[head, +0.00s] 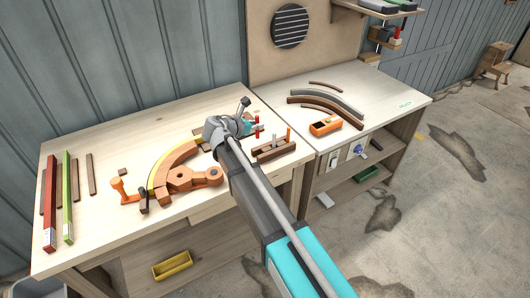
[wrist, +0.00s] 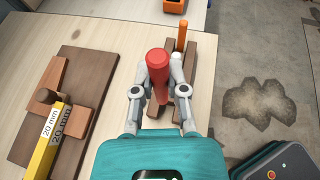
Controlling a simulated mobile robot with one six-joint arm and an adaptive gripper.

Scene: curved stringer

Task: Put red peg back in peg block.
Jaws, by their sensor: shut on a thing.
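The red peg (wrist: 157,68) is held upright between the two fingers of my gripper (wrist: 160,85) in the wrist view. In the head view the peg (head: 257,122) shows just right of my gripper (head: 250,127), which is partly hidden by my arm. The brown peg block (head: 266,153) sits on the bench near its right edge. An orange peg (head: 289,135) stands in it, and this peg also shows in the wrist view (wrist: 182,36). In the wrist view the block is partly hidden behind the red peg and fingers. I cannot tell the peg's height above it.
A curved wood form with a yellow strip (head: 158,172) and orange-brown blocks (head: 190,178) lie left of my arm. Red (head: 49,205) and green (head: 67,200) bars lie at the far left. The right bench holds curved strips (head: 327,104) and an orange tool (head: 325,126).

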